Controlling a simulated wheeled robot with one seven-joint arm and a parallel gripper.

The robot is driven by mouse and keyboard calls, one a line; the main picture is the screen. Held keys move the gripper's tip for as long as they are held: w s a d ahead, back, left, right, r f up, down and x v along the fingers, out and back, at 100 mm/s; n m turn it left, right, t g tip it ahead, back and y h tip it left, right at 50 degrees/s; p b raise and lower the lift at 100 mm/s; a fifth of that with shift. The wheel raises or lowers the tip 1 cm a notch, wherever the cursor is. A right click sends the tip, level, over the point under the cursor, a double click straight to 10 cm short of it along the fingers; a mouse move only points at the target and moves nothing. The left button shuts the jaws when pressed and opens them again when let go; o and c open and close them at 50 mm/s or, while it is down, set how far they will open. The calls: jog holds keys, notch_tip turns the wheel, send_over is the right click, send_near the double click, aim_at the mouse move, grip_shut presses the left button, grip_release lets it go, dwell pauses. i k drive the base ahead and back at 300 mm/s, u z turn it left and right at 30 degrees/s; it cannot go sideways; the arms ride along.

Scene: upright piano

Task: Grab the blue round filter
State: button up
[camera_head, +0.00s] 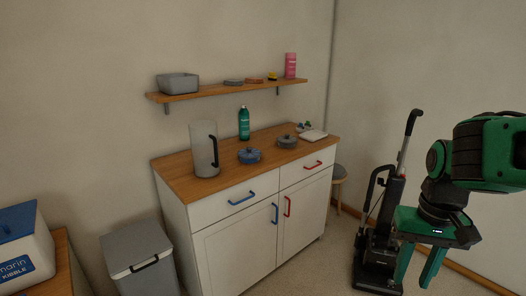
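A blue round lidded thing (249,155), which looks like the blue round filter, sits on the wooden top of the white cabinet (235,240). It stands between a tall grey jug (204,150) and a similar grey round thing (287,141). My gripper (414,280) hangs at the lower right, pointing down, with its two green fingers apart and nothing seen between them. It is well to the right of the blue filter and apart from it.
A green bottle (244,123) stands behind the filter. A wall shelf (215,92) with small items hangs above. A black upright vacuum (380,240) stands beside my gripper. A grey bin (137,250) and a kibble box (22,255) are at left.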

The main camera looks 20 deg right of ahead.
aim_at(249, 155)
jog(key=z, duration=0.4)
jog(key=i, duration=1.55)
jog(key=z, duration=0.4)
